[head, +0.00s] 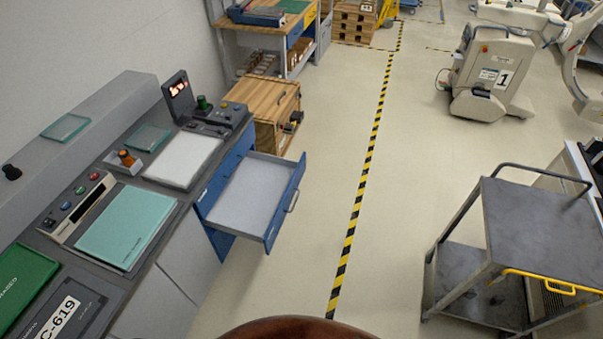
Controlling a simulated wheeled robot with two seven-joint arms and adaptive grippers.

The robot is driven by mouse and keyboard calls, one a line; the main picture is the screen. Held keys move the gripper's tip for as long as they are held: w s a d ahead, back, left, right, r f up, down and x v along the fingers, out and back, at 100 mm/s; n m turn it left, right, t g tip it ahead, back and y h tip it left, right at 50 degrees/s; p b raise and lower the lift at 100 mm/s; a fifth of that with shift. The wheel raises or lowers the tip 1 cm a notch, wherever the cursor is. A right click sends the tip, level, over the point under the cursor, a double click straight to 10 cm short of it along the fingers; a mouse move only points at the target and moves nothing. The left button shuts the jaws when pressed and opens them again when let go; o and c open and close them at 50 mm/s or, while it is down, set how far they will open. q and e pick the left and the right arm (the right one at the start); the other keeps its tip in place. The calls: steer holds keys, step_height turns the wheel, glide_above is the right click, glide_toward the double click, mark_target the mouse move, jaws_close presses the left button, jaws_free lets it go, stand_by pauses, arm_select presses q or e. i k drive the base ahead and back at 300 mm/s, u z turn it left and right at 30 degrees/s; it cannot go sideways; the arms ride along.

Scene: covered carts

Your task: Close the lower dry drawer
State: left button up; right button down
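A blue drawer (286,205) stands pulled out of the bench's right side. Its light grey floor shows and looks empty. A handle is on its outer front, facing right. A blue front panel (232,160) on the bench sits above and behind the open drawer and looks flush. I cannot read any label, so I cannot tell whether the open drawer is the dry one. Neither of my grippers shows in the head view.
The bench (155,180) carries trays, a scale and a small display. A wooden crate (265,100) stands just beyond the open drawer. A grey cart (535,225) is at the right. Floor between drawer and yellow-black floor tape (362,185) is clear.

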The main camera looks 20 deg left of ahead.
mark_target(254, 205)
steer(key=u, duration=0.65)
steer(key=i, duration=0.85)
steer(key=u, duration=0.95)
